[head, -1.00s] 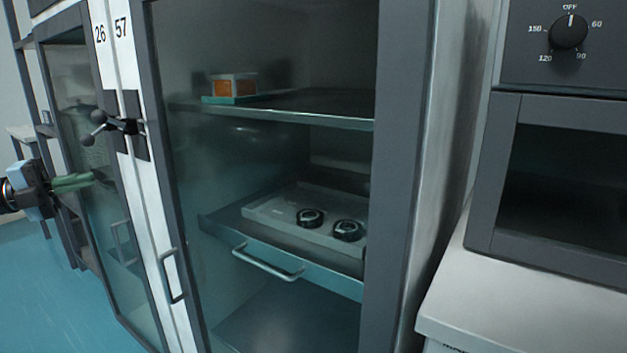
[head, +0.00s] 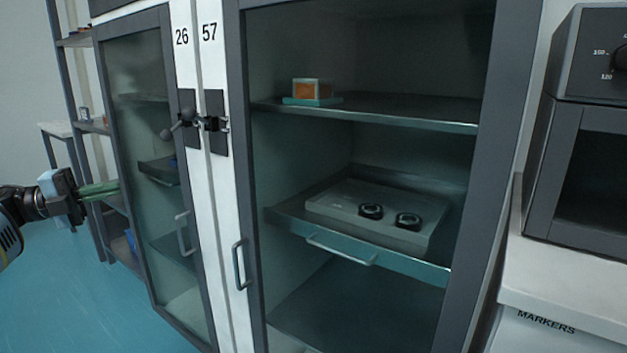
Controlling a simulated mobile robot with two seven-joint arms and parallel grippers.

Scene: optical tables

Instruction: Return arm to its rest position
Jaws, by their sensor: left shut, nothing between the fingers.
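My left gripper (head: 100,189) is at the left edge of the head view, with its arm coming in from the left. Its greenish fingers point right and look shut, with nothing seen between them. It is in front of the left glass door, apart from the cabinet as far as I can tell. My right gripper is not in view.
A cabinet with glass doors marked 26 and 57 has a latch (head: 190,123) between them. Inside are an orange-and-white box (head: 307,89) and a pull-out tray (head: 400,262) bearing a grey plate with two black rings. An oven (head: 585,170) stands right. Blue floor (head: 90,300) is clear at lower left.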

